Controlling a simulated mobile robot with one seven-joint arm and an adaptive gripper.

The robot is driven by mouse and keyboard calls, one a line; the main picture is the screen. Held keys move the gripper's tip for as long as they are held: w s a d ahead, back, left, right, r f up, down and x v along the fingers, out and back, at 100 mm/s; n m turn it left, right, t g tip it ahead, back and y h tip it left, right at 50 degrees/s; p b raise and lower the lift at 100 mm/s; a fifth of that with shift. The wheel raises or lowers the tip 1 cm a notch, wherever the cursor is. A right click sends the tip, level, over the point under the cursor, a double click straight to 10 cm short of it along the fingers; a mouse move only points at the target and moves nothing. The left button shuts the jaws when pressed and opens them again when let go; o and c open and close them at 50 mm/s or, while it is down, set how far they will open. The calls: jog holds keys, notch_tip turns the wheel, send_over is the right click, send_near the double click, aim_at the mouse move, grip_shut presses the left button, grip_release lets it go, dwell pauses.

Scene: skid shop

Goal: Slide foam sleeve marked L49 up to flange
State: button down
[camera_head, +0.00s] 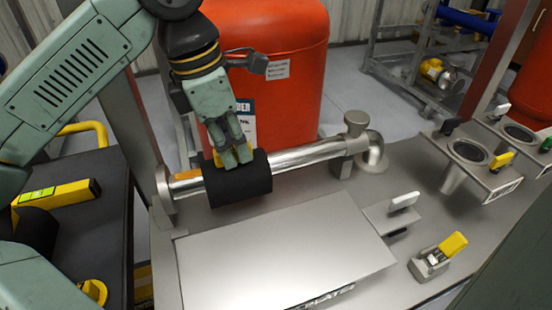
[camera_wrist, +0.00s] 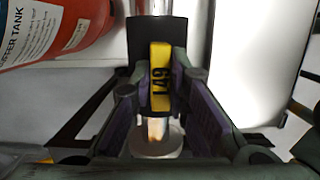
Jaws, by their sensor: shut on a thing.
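The black foam sleeve (camera_head: 245,184) is around the shiny metal pipe (camera_head: 305,155), near the pipe's left end. Its yellow label reads L49 in the wrist view (camera_wrist: 160,82). My gripper (camera_head: 230,155) comes from above and is shut on the sleeve, with a finger on each side of the label (camera_wrist: 160,110). At the pipe's left end is a round flange (camera_head: 164,188), with a short stretch of bare pipe between it and the sleeve. At the right end, the pipe meets a fitting (camera_head: 355,140) and an elbow (camera_head: 373,155).
A flat metal box (camera_head: 280,255) lies in front of the pipe. A red tank (camera_head: 275,70) is behind. A dark cart (camera_head: 75,190) with a yellow level (camera_head: 60,193) is at left.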

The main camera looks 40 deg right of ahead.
aim_at(207, 168)
jog(key=shift+w+a, duration=0.2)
jog(key=shift+a, duration=0.65)
jog(key=shift+w+a, duration=0.2)
jog(key=shift+a, duration=0.6)
jog(key=shift+w+a, duration=0.25)
jog(key=shift+a, duration=0.7)
jog(key=c, duration=1.6)
grip_release()
jog(key=shift+c, duration=0.2)
jog(key=shift+r, duration=0.1)
notch_tip(207, 168, up, 7)
jog(key=p, duration=0.5)
